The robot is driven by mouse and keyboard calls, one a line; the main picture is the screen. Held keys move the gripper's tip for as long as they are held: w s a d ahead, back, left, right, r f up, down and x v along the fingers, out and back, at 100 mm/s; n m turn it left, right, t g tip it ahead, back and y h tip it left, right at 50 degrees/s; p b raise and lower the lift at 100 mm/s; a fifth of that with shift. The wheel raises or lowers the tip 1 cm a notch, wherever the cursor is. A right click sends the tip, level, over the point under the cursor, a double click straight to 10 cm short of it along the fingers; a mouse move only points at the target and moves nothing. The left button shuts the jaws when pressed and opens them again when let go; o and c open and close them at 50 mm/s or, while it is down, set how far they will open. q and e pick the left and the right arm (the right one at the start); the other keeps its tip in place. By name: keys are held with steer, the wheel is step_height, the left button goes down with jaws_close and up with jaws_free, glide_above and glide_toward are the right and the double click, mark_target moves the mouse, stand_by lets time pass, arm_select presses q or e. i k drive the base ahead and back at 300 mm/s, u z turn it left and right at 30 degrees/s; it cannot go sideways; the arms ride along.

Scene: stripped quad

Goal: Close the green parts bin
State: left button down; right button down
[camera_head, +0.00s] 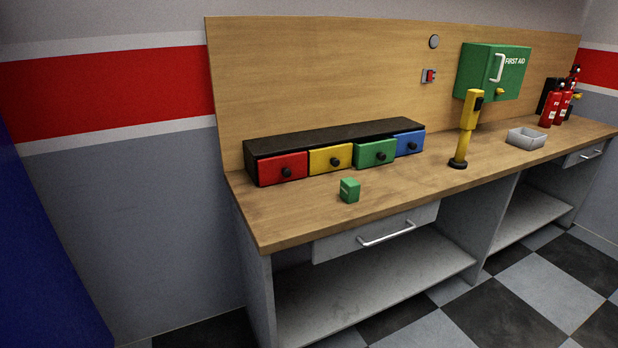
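The green parts bin (368,155) is a drawer with a black knob in a low black cabinet (330,135) on the wooden bench. It sits between the yellow bin (322,161) and the blue bin (408,146). Its front appears to stand slightly forward of its neighbours, but how far it is open is hard to tell from here. The red bin (275,172) is at the left end. Neither of my grippers is in view.
A small green box (349,190) stands on the bench (300,220) in front of the bins. A yellow post-like tool (467,130), grey tray (525,139) and red extinguishers (556,106) are to the right. A green first aid cabinet (485,72) hangs above. A handled drawer (345,243) is below the benchtop.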

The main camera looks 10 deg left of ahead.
mark_target(370, 152)
steer(key=z, duration=1.25)
steer(key=i, duration=1.55)
steer(key=u, duration=0.8)
